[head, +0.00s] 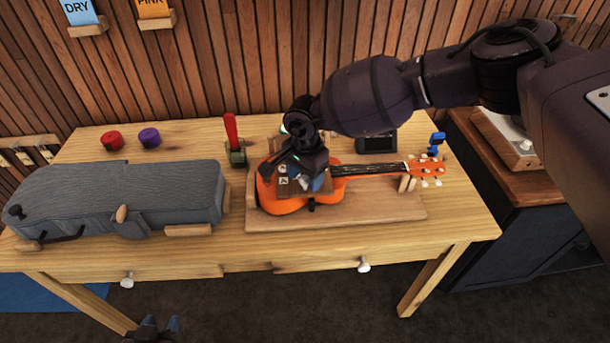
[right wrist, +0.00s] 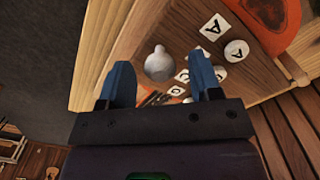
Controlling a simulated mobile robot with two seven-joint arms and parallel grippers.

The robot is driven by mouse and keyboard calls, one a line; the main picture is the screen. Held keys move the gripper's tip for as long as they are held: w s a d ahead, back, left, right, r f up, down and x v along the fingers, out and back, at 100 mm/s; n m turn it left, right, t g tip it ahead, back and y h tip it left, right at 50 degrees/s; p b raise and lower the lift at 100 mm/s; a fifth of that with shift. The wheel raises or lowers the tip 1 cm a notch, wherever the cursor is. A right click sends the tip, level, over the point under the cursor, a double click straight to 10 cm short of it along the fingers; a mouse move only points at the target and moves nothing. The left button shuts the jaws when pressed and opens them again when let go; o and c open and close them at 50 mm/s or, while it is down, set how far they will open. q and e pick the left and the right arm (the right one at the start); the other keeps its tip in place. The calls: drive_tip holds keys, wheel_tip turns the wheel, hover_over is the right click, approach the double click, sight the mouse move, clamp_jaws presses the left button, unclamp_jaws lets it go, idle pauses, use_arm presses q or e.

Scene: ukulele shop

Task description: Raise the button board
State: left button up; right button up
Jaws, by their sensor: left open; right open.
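The button board (head: 290,188) is a brown wooden panel with white letter labels. It sits over the orange ukulele's body and is partly hidden by my right gripper. In the right wrist view the board (right wrist: 195,22) shows labels such as A and G and round pale buttons. My right gripper (head: 316,184) is open over the board; its blue fingers in the right wrist view (right wrist: 161,80) stand apart, with a pale rounded knob (right wrist: 158,65) showing between them. I cannot tell whether they touch the board. My left gripper (head: 162,325) is open and empty, low in front of the table.
The orange ukulele (head: 284,206) lies on a wooden base (head: 370,217). A grey case (head: 165,190) fills the table's left side. Red and purple round items (head: 112,140), a red-handled tool (head: 231,133) and a dark device (head: 377,142) stand behind. The front right tabletop is clear.

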drive_tip(key=shift+f, duration=0.2)
drive_tip(key=c, duration=0.9)
clamp_jaws()
drive_tip(key=shift+w+r, duration=0.1)
